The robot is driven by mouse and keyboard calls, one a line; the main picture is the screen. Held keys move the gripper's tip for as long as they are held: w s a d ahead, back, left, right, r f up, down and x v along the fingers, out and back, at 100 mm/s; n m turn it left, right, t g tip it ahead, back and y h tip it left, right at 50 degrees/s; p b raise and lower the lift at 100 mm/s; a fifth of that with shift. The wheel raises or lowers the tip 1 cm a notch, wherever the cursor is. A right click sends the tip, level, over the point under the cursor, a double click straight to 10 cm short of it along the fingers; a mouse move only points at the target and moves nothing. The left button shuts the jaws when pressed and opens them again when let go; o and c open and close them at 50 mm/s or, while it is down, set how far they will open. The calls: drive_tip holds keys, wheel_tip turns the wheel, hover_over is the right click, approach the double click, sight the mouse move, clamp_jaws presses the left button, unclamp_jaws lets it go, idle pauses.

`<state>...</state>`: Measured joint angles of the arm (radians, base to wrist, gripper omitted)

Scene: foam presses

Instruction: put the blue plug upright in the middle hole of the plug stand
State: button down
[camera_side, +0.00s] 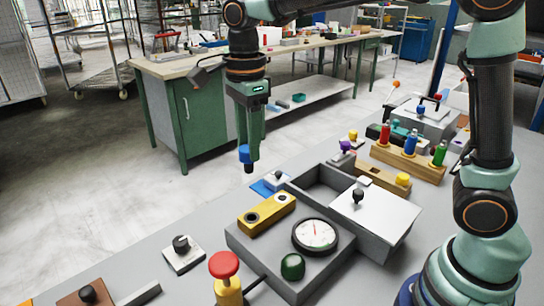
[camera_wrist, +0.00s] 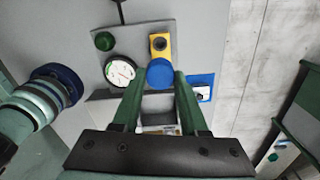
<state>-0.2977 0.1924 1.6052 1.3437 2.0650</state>
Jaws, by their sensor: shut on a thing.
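The blue plug (camera_side: 244,153) is between the fingers of my gripper (camera_side: 250,165), which is shut on it, in the air above the left side of the bench. In the wrist view the round blue top of the plug (camera_wrist: 160,73) shows between the fingertips. A low wooden block (camera_side: 377,174), which looks like the plug stand, lies at the right, well away from my gripper. A purple plug (camera_side: 346,146) stands at its left end and a yellow plug (camera_side: 403,179) at its right end. Its middle hole is too small to make out.
A grey housing holds a yellow block (camera_side: 266,213) with dark holes, a gauge (camera_side: 315,234) and a green knob (camera_side: 292,266). A lidded grey box (camera_side: 375,215) stands in front of the wooden block. A rack (camera_side: 405,160) with red, blue and green bottles stands behind it.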

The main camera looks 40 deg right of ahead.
wheel_tip(320, 180, up, 5)
drive_tip(key=shift+f, duration=0.1)
wheel_tip(320, 180, up, 5)
drive_tip(key=w+d+m, duration=0.3)
drive_tip(key=d, duration=1.7)
drive_tip(key=s+d+m, duration=0.2)
drive_tip(key=s+d, duration=0.3)
drive_tip(key=d, duration=0.7)
drive_tip(key=s+d+m, duration=0.1)
drive_tip(key=s+d, duration=0.3)
drive_tip(key=d, duration=0.8)
wheel_tip(320, 180, down, 21)
drive_tip(key=shift+s+d, duration=0.3)
drive_tip(key=shift+d, duration=0.05)
drive_tip(key=shift+f, duration=0.15)
drive_tip(key=shift+f, duration=2.8)
